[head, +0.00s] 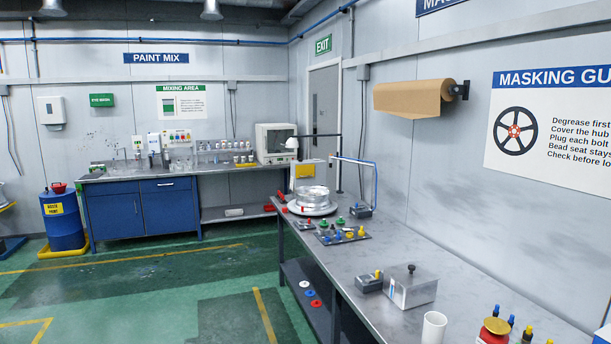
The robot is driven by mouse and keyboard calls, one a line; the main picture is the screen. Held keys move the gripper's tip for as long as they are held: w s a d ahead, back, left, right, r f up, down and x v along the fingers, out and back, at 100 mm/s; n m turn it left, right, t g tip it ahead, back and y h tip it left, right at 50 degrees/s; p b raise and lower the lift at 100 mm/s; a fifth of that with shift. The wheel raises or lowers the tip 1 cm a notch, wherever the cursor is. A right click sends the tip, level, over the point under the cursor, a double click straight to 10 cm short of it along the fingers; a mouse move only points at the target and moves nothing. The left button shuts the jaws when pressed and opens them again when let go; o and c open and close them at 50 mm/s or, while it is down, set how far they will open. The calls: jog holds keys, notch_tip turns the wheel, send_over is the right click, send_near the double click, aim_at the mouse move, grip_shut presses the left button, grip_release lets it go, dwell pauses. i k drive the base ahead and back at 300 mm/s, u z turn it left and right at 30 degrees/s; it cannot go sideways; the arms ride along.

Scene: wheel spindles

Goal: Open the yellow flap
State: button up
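A yellow panel (305,171) shows on an upright unit at the far end of the right-hand workbench, behind a silver wheel (312,196). It is small and far off, and I cannot tell whether it is the yellow flap or whether it is open or shut. No other clear yellow flap shows. My gripper is not in view.
The workbench (455,300) runs along the right wall.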

aim_at(306, 170)
jog(key=u, duration=0.45)
jog(key=i, duration=1.2)
jog(key=u, duration=0.7)
jog(key=i, duration=3.15)
jog(key=z, duration=0.95)
jog(key=i, duration=1.2)
jog(key=z, duration=0.55)
